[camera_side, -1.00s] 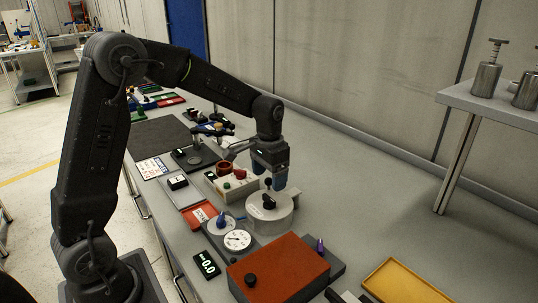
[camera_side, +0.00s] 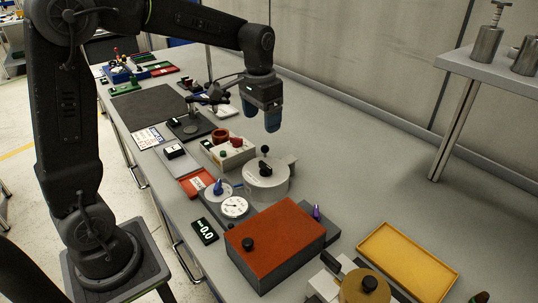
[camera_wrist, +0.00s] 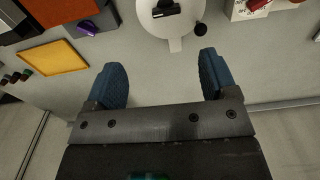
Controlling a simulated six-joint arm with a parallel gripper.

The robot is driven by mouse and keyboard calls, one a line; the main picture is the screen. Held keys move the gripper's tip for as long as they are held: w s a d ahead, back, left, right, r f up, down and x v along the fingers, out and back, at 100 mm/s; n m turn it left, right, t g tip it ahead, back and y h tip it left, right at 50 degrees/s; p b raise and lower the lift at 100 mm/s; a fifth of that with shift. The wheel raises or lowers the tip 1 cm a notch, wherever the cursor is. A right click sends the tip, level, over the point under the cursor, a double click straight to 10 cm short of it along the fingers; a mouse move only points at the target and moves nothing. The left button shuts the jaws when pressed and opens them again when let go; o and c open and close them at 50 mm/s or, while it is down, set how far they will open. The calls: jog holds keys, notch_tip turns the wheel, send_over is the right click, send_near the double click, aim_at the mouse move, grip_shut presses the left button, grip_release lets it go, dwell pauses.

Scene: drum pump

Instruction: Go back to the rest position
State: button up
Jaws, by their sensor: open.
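My gripper (camera_side: 261,117) is open and empty, with its blue fingers pointing down above the bench. In the side view it hangs above and behind the round white drum pump (camera_side: 268,181), apart from it. The pump has a black knob on top and a small black ball handle. In the wrist view my gripper (camera_wrist: 162,82) shows its two blue fingers spread wide with bare bench between them. The pump (camera_wrist: 168,22) is at the top of that view, beyond the fingertips.
An orange-topped box (camera_side: 275,240) and a yellow tray (camera_side: 408,262) lie at the front right. A white control box (camera_side: 228,150) with red and green buttons stands left of the pump. A gauge (camera_side: 234,207) sits before it. The bench along the wall is clear.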

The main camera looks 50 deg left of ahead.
jog(key=s+d+r+t, duration=0.1)
jog(key=s+d+t, duration=0.1)
jog(key=s, duration=0.8)
jog(key=s+d+r+t, duration=0.1)
jog(key=s+d+t, duration=0.2)
jog(key=s, duration=0.7)
jog(key=shift+d+r, duration=0.15)
jog(key=shift+d, duration=0.9)
jog(key=shift+c, duration=0.4)
